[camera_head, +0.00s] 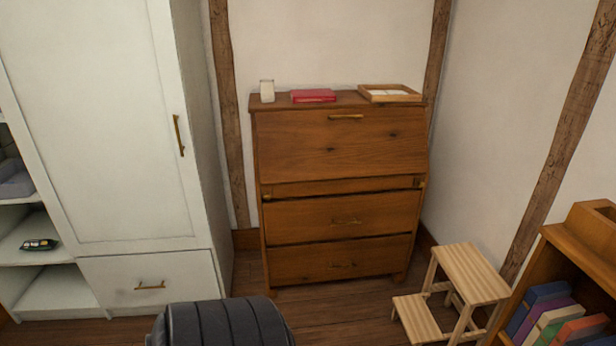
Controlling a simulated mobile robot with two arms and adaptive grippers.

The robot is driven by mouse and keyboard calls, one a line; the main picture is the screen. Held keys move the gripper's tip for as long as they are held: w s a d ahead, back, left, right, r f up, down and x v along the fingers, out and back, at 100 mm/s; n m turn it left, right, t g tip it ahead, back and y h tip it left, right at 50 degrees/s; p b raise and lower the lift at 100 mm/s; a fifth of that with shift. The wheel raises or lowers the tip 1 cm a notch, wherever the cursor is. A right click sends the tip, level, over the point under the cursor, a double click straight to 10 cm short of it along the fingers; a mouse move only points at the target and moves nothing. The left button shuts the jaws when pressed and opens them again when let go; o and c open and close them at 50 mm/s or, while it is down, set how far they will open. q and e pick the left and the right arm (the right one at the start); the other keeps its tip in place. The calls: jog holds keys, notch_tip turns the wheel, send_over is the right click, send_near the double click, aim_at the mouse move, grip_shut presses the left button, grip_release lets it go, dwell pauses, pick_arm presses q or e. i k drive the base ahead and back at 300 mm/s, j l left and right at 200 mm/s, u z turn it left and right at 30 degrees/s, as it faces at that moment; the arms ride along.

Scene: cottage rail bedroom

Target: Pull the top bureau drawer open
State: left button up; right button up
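The wooden bureau (258,150) stands against the back wall, in the middle of the head view. Its slanted upper front (300,150) is closed and has a brass handle (346,117) near its top edge. Small brass knobs sit at the left (266,197) and right (422,184) above the drawers. Neither of my grippers is in view.
A white wardrobe (100,130) stands left of the bureau. A wooden step stool (470,272) is at front right, beside a bookcase (560,262) with several books.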

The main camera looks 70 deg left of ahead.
aim_at(291, 221)
jog(key=u, duration=1.8)
jog(key=i+j+z, duration=0.15)
jog(key=i, duration=0.35)
jog(key=i+j+z, duration=0.15)
jog(key=i, duration=0.35)
jog(key=i+j+z, duration=0.1)
jog(key=i, duration=0.4)
